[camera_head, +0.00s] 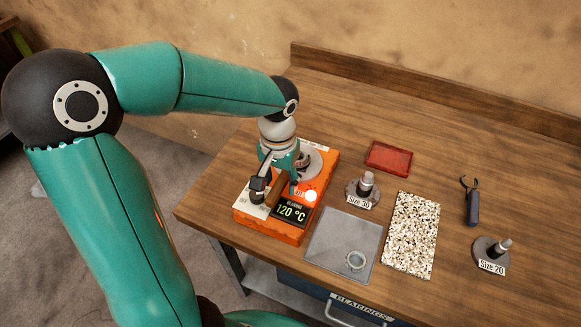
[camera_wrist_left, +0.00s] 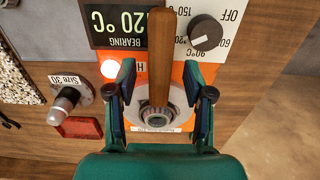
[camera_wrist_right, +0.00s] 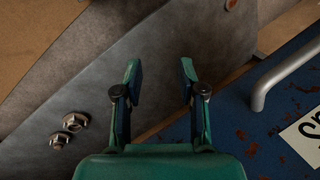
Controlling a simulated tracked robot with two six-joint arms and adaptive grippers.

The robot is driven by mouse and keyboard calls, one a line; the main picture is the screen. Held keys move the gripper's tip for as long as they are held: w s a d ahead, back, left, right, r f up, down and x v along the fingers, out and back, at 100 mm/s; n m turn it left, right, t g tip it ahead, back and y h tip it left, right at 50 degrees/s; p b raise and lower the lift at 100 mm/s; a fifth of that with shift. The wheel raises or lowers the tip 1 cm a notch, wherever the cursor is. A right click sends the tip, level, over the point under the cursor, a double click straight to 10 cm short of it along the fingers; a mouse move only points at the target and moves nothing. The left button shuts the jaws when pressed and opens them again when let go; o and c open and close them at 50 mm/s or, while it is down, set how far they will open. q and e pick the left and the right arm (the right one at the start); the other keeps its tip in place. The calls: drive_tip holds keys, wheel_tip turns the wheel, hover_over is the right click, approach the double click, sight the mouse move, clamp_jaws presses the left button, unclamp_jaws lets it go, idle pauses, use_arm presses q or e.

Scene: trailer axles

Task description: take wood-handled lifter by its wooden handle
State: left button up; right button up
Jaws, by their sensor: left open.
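The wood-handled lifter's brown wooden handle (camera_wrist_left: 161,35) shows in the left wrist view, running up over the orange bearing heater from a round metal ring (camera_wrist_left: 158,116). My left gripper (camera_wrist_left: 159,68) is open, with one finger on each side of the handle and visible gaps between. In the head view, my left gripper (camera_head: 277,187) is over the heater (camera_head: 268,232), and the wooden handle is partly hidden by it. My right gripper (camera_wrist_right: 160,68) is open and empty in the right wrist view, away from the lifter.
The heater's display reads 120 °C. To its right are a Size 30 post (camera_head: 366,185), a red tray (camera_head: 389,157), a grey plate (camera_head: 337,258) with a ring (camera_head: 355,261), a speckled slab (camera_head: 412,240), a dark-handled tool (camera_head: 472,208) and a Size 20 post (camera_head: 503,246).

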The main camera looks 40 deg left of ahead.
use_arm(q)
drive_tip(key=shift+f, duration=0.25)
clamp_jaws()
drive_tip(key=shift+r, duration=0.1)
drive_tip(key=shift+r, duration=0.1)
